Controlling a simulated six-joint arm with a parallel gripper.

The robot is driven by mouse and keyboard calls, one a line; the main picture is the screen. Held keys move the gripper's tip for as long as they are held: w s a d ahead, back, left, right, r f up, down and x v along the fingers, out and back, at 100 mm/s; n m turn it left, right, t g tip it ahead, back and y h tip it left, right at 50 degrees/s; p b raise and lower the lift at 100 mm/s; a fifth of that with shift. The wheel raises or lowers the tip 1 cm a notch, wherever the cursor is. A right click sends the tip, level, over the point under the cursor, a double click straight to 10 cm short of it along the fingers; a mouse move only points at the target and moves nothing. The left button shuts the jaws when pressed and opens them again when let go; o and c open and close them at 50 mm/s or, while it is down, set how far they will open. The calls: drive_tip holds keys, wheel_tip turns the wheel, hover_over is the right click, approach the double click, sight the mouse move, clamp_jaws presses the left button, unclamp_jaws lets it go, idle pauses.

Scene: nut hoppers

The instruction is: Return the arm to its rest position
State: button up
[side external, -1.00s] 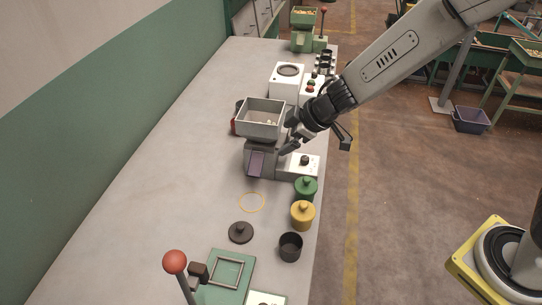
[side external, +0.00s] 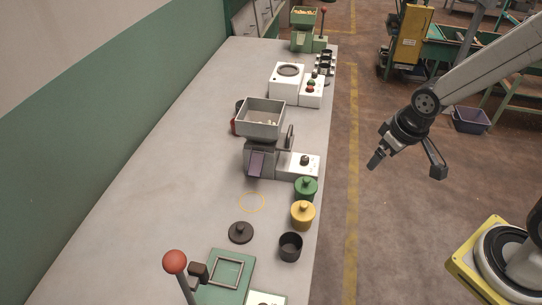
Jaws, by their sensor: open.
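My gripper (side external: 405,167) hangs over the floor to the right of the bench, clear of everything on it. Its two dark fingers are spread wide apart and nothing is between them. The grey hopper (side external: 262,118) stands on its grey machine body (side external: 258,160) at the middle of the bench. A few small pale pieces lie in the hopper. A white control box (side external: 301,165) with a dark knob sits at the machine's right side.
The bench (side external: 165,170) holds a green lidded pot (side external: 306,188), a yellow one (side external: 302,215), a black open cup (side external: 290,247) and a red-knobbed lever (side external: 175,263). A white device (side external: 286,83) and a green hopper (side external: 303,17) stand farther back. The floor (side external: 400,235) below my gripper is clear.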

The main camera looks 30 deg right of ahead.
drive_tip(key=shift+s+f+m+g, duration=0.1)
drive_tip(key=shift+s+m+g, duration=0.2)
drive_tip(key=shift+s, duration=0.55)
